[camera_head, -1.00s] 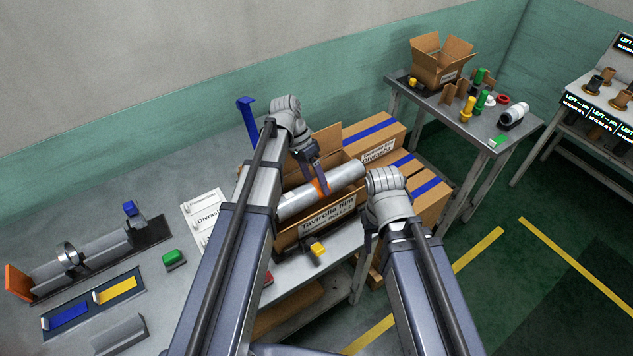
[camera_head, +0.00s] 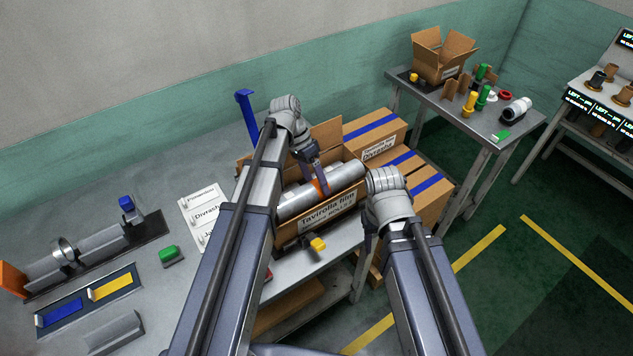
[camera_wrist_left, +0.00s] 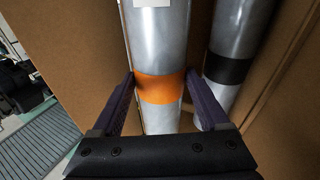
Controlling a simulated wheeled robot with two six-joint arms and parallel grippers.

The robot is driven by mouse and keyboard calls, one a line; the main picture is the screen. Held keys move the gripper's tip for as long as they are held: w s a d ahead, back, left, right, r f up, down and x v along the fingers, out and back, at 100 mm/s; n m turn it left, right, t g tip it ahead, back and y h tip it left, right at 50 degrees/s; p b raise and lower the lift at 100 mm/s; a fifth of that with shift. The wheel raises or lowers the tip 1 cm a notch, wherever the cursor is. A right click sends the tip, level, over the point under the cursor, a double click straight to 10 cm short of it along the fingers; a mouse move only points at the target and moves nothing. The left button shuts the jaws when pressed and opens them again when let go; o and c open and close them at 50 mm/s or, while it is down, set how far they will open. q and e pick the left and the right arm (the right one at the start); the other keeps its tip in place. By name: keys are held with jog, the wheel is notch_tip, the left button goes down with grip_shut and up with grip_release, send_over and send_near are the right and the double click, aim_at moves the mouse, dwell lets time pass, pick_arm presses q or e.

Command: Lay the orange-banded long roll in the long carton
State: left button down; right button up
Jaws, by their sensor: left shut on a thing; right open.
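The orange-banded long roll (camera_head: 299,200) is a silver cylinder lying lengthwise at the open long carton (camera_head: 292,236). My left gripper (camera_head: 319,186) is shut on it at its orange band. In the left wrist view the roll (camera_wrist_left: 158,45) runs between the two fingers (camera_wrist_left: 160,95), and cardboard walls stand on both sides of it. A second silver roll with a black band (camera_wrist_left: 232,40) lies beside it in the carton. My right gripper (camera_head: 371,236) is in front of the carton's right end, apart from the roll; its fingers are small and partly hidden.
Closed cartons with blue tape (camera_head: 378,130) stand behind and right of the long carton. A yellow-topped item (camera_head: 317,244) is in front of it. White label cards (camera_head: 203,212) and a green block (camera_head: 171,255) lie on the table to the left.

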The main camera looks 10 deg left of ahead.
pick_arm(q)
jog(key=shift+f+b, duration=0.65)
jog(key=shift+f, duration=0.05)
grip_release()
jog(key=shift+c, duration=0.4)
jog(key=shift+r, duration=0.1)
notch_tip(320, 180, up, 7)
jog(key=p, duration=0.7)
dwell(1.0)
